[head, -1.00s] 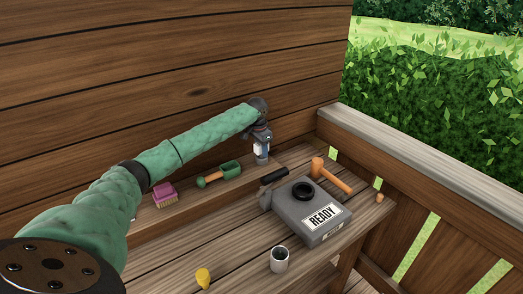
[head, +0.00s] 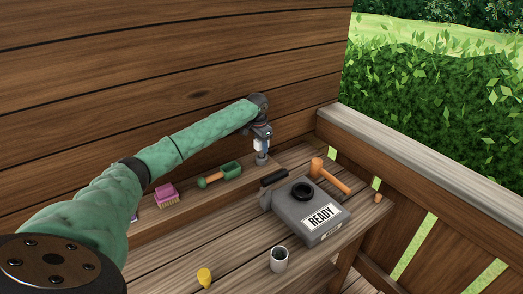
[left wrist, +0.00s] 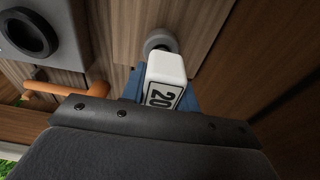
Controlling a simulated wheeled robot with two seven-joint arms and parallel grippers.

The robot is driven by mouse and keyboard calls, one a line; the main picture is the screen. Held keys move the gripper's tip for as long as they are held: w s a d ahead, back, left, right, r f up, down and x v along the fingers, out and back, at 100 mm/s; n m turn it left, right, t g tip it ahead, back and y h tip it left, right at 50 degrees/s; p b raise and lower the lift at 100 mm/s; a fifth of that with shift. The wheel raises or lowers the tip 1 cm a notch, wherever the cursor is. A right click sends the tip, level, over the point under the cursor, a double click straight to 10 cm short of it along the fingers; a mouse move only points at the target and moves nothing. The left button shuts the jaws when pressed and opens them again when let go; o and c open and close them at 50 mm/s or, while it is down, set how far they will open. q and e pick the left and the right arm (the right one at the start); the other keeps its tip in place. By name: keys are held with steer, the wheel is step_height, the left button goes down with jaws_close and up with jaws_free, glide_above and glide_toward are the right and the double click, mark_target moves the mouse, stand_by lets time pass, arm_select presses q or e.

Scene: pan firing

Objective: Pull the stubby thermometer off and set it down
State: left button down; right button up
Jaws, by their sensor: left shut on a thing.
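My left gripper (head: 262,137) is at the back of the bench near the corner, pointing down. It is shut on the white thermometer (head: 258,146), which shows as a small white block. In the left wrist view the thermometer (left wrist: 166,75) bears a label reading "20", with blue finger parts beside it. A grey round piece (left wrist: 160,42) lies just past its far end. In the head view a short grey cylinder (head: 262,159) stands below the gripper; I cannot tell whether the thermometer still touches it. My right gripper is not in view.
A grey box marked READY (head: 307,208) stands right of the gripper, with an orange hammer (head: 331,176) behind it. A grey cup (head: 279,259) and yellow piece (head: 204,277) stand in front.

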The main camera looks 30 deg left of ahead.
arm_select(q)
steer(key=shift+r+p, duration=0.9)
steer(key=shift+r, duration=0.15)
steer(key=shift+r+p, duration=1.75)
steer(key=shift+r, duration=0.15)
steer(key=shift+f, duration=0.1)
